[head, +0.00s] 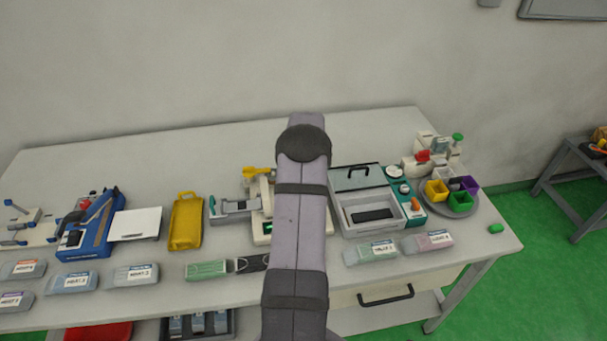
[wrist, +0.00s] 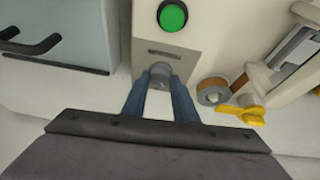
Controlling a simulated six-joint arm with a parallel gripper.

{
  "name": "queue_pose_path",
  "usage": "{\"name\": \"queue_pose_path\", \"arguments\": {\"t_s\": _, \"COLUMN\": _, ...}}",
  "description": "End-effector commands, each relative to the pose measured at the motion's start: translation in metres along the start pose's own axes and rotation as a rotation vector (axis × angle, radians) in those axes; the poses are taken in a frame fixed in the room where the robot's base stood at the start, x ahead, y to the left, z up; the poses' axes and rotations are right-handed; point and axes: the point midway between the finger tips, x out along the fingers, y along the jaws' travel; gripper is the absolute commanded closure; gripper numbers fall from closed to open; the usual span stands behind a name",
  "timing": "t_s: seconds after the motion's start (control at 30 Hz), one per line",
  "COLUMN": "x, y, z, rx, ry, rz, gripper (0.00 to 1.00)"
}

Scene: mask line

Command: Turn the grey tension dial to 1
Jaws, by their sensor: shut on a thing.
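The grey tension dial (wrist: 160,69) sits low on a cream machine panel in the wrist view, below a dark slot and a green button (wrist: 173,16). My gripper (wrist: 160,79) has its two blue fingers on either side of the dial and is shut on it. The fingers cover part of the dial, and I cannot read any number or pointer on it. In the head view my arm hides the dial and the gripper; only part of the cream machine (head: 267,189) shows beside the arm.
A yellow lever (wrist: 240,115) and a brown-rimmed roll (wrist: 212,91) are close right of the dial in the wrist view. A grey lid with a dark handle (wrist: 30,43) is at left. In the head view, a grey box with an open lid (head: 358,178) stands right of my arm.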

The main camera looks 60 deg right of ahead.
Motion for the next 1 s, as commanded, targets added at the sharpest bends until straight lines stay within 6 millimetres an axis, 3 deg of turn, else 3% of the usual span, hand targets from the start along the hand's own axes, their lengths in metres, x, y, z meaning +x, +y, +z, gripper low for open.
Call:
{"name": "queue_pose_path", "arguments": {"t_s": 0.23, "x": 0.002, "y": 0.0021, "z": 0.0011, "rx": -0.106, "ry": 0.005, "rz": -0.043, "gripper": 0.96}}
{"name": "queue_pose_path", "arguments": {"t_s": 0.57, "x": 0.0, "y": 0.0018, "z": 0.0003, "rx": -0.121, "ry": 0.005, "rz": -0.048, "gripper": 0.96}}
{"name": "queue_pose_path", "arguments": {"t_s": 0.6, "x": 0.0, "y": 0.0017, "z": 0.0003, "rx": -0.121, "ry": 0.005, "rz": -0.048, "gripper": 0.72}}
{"name": "queue_pose_path", "arguments": {"t_s": 0.67, "x": 0.0, "y": 0.0017, "z": 0.0003, "rx": -0.121, "ry": 0.005, "rz": -0.048, "gripper": 0.57}}
{"name": "queue_pose_path", "arguments": {"t_s": 1.0, "x": -0.0007, "y": 0.0015, "z": -0.0001, "rx": -0.118, "ry": 0.006, "rz": -0.048, "gripper": 0.55}}
